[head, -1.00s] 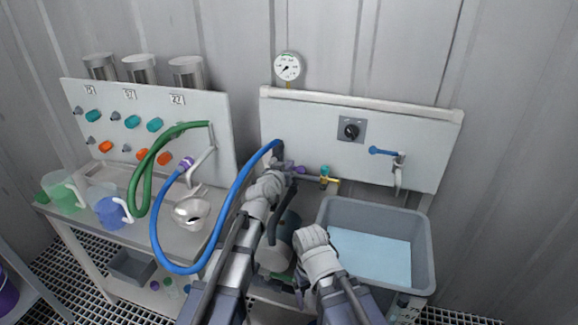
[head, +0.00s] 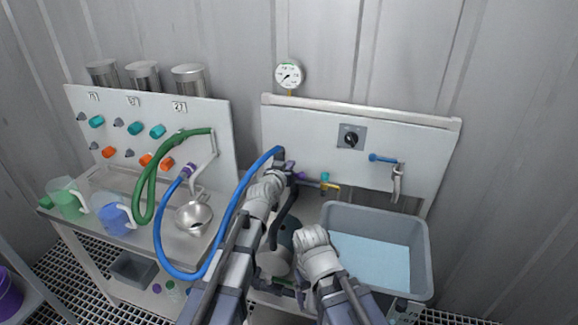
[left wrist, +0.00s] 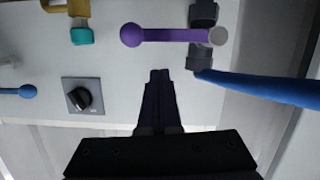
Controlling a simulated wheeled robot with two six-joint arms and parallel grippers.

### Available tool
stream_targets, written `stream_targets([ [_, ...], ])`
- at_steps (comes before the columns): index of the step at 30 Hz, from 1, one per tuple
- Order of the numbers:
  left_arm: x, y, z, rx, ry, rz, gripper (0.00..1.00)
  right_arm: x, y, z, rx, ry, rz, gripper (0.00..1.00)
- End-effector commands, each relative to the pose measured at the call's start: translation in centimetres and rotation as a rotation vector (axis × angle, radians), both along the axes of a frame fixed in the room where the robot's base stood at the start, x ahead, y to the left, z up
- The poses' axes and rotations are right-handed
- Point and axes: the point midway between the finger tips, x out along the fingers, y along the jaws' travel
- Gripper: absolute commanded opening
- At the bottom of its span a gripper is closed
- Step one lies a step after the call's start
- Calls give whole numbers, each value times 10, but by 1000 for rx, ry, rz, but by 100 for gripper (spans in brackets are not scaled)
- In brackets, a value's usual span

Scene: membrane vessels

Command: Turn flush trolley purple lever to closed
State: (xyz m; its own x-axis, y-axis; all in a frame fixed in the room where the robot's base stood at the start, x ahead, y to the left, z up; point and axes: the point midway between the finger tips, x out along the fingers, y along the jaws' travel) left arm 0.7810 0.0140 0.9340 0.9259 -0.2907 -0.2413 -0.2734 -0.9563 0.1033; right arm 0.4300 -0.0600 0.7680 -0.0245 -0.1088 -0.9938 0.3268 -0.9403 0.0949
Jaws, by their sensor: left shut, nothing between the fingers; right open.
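The purple lever (left wrist: 170,35) lies sideways across the top of the left wrist view. Its ball end points left and its pale round end is at the right, by a dark grey pipe fitting (left wrist: 203,15). My left gripper (left wrist: 160,75) is shut and empty; its fingertips appear just below the lever in that view, with a visible gap in the picture. In the head view the lever (head: 291,170) shows only as a small purple patch beside my left gripper (head: 282,178). My right gripper (head: 308,238) is lower, in front of the trolley; its fingers are mostly hidden.
A blue hose (head: 232,212) loops left from the fitting, close to my left arm. A teal-and-yellow valve (head: 328,184), a black knob (head: 351,137) and a blue-handled tap (head: 385,159) are on the panel. A grey basin (head: 420,255) stands at right, near my right arm.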

Motion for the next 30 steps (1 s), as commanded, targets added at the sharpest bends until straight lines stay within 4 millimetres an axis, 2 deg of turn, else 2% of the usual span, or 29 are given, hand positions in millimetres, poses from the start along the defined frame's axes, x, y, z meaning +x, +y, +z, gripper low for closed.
stream_targets([
  [1, 0, -1, 14, 1, 0, 0, 0, 0, 0, 14, 0, 0, 0, 88],
  [2, 0, -1, 19, 1, 0, 0, 0, 0, 0, 19, 0, 0, 0, 88],
  [9, -58, 15, 29, 1, 0, 1, 0, 0, 0, 29, 0, 0, 0, 88],
  [15, -89, 24, 36, 1, 0, 1, 0, 0, 0, 36, 0, 0, -1, 88],
  [26, -94, 26, 35, 3, 6, -2, 0, 0, 0, 36, 0, 0, -1, 88],
  [29, -99, 28, 22, 17, 66, -19, 0, 0, 0, 36, 0, 0, -1, 88],
  [30, -104, 29, 12, 30, 114, -30, 0, 0, 0, 36, 0, 0, -1, 88],
])
